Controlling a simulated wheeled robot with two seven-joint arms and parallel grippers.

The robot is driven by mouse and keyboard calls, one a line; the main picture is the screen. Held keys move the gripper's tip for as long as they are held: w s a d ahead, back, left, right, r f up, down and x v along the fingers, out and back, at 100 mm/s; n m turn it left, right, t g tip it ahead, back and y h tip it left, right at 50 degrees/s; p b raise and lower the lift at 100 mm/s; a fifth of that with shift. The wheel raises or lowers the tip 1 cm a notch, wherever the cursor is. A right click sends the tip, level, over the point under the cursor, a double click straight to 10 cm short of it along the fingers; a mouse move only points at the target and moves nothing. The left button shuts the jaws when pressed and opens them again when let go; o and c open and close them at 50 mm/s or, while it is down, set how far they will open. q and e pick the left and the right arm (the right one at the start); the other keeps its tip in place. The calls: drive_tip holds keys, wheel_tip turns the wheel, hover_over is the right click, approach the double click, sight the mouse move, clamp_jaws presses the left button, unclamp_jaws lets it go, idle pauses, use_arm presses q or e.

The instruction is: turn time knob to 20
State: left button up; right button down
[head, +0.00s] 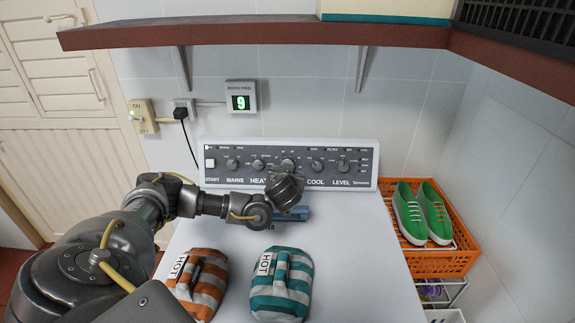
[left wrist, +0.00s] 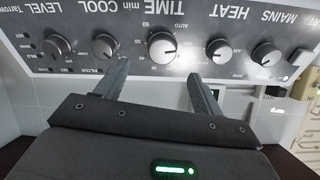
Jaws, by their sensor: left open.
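The grey control panel (head: 365,170) stands upright at the back of the white top. Its time knob (head: 288,165) shows just above my left gripper (head: 286,187) in the head view. In the left wrist view, which shows the panel upside down, the time knob (left wrist: 162,46) is a pale round dial under the word TIME. My left gripper (left wrist: 158,70) is open, with one finger towards each side of that knob and nothing between them. The fingertips look short of the knob; contact is not visible. The knob's exact setting is too small to read. My right gripper is not in view.
The cool knob (left wrist: 105,46) and heat knob (left wrist: 218,49) flank the time knob. Orange-striped (head: 206,272) and teal-striped (head: 290,295) mitts lie in front. Green shoes (head: 410,213) sit on an orange crate (head: 452,263) at right. A shelf (head: 250,36) hangs above.

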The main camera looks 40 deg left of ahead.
use_arm(q)
drive_tip(key=shift+p+x, duration=1.85)
drive_tip(key=shift+x, duration=2.4)
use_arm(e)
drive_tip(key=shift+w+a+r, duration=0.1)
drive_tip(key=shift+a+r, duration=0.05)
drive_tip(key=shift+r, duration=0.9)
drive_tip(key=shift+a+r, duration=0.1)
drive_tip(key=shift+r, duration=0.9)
use_arm(q)
drive_tip(key=shift+s+a+f, duration=0.1)
drive_tip(key=shift+s+a, duration=0.05)
drive_tip(key=shift+a, duration=0.1)
drive_tip(key=c, duration=1)
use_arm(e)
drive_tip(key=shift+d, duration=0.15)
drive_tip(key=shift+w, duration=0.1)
